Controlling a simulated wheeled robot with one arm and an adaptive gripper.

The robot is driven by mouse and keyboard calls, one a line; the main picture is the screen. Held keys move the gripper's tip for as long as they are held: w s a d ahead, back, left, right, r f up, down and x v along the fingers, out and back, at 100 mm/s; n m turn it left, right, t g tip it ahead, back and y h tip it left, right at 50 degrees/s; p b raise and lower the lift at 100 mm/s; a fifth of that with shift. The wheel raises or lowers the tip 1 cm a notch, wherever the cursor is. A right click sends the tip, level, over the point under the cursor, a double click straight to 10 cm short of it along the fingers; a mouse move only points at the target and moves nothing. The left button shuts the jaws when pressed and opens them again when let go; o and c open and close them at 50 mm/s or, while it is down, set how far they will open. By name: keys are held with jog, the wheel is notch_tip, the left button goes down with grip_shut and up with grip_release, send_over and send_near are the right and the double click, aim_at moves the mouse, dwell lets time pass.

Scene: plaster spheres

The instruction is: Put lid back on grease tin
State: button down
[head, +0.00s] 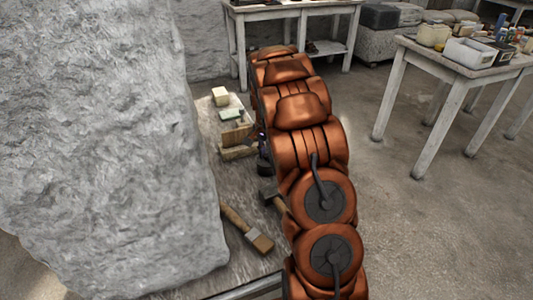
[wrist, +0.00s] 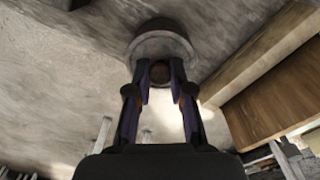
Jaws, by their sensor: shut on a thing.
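In the wrist view the two fingers of my gripper (wrist: 161,75) close around a small brown knob-like part (wrist: 160,72). Just beyond it is a dark grey round piece (wrist: 160,42), which looks like the lid or the grease tin. I cannot tell where the lid ends and the tin begins. In the head view a small dark round thing (head: 264,167) shows at the left edge of my copper-coloured arm, on or just above the worktop. My gripper is mostly hidden there by the arm.
A large rough plaster mass (head: 100,150) bounds the left side.

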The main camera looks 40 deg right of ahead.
jog(key=c, duration=1)
grip_release()
jog(key=shift+o, duration=0.2)
jog(key=o, duration=0.5)
jog(key=shift+r, duration=0.15)
jog(key=shift+r+p, duration=1.1)
jog(key=shift+r, duration=2.3)
grip_shut()
